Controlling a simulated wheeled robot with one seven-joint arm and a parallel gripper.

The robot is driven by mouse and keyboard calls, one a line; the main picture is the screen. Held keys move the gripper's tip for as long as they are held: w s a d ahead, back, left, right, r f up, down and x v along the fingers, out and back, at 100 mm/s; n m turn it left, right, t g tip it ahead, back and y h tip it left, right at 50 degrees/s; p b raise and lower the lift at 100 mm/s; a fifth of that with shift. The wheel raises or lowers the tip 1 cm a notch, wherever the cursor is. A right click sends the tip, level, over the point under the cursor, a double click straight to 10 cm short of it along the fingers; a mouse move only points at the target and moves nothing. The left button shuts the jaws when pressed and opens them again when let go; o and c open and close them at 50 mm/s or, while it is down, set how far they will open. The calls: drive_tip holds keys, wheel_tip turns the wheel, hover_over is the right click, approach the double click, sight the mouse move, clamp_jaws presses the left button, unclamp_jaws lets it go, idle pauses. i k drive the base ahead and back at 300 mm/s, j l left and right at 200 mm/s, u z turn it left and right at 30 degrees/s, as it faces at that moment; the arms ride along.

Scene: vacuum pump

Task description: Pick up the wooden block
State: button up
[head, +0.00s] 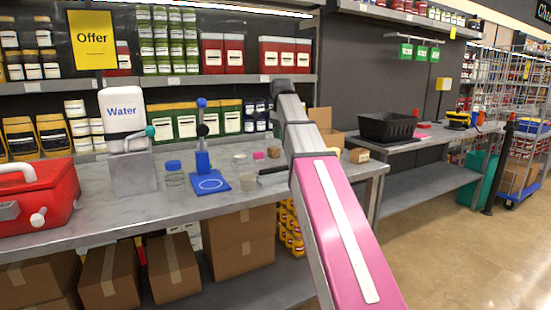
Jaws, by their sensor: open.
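A small brown block (358,155), which looks like the wooden block, lies near the right end of the grey workbench (110,222). It is just right of my raised arm, and its whole near side shows. My arm, with a pink link, rises from the lower right and crosses in front of the bench to a dark joint at the top. I cannot make out my gripper; it is out of sight, perhaps behind the arm links. Nothing visible touches the block.
A blue hand-pump stand (207,182), a jar with a blue lid (174,174), a white water container (122,112) and a red case (38,195) stand on the bench. A dark flat item (272,171) lies beside my arm. A black crate (388,127) is at right. Open floor lies right.

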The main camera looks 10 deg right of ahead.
sight(273, 153)
drive_tip(key=k+j+z, duration=0.1)
drive_tip(key=j+z, duration=0.2)
drive_tip(key=k+j+z, duration=0.25)
drive_tip(key=j, duration=0.2)
drive_tip(key=j+z, duration=0.3)
drive_tip(key=k+j+z, duration=0.3)
drive_tip(key=i+j, duration=0.05)
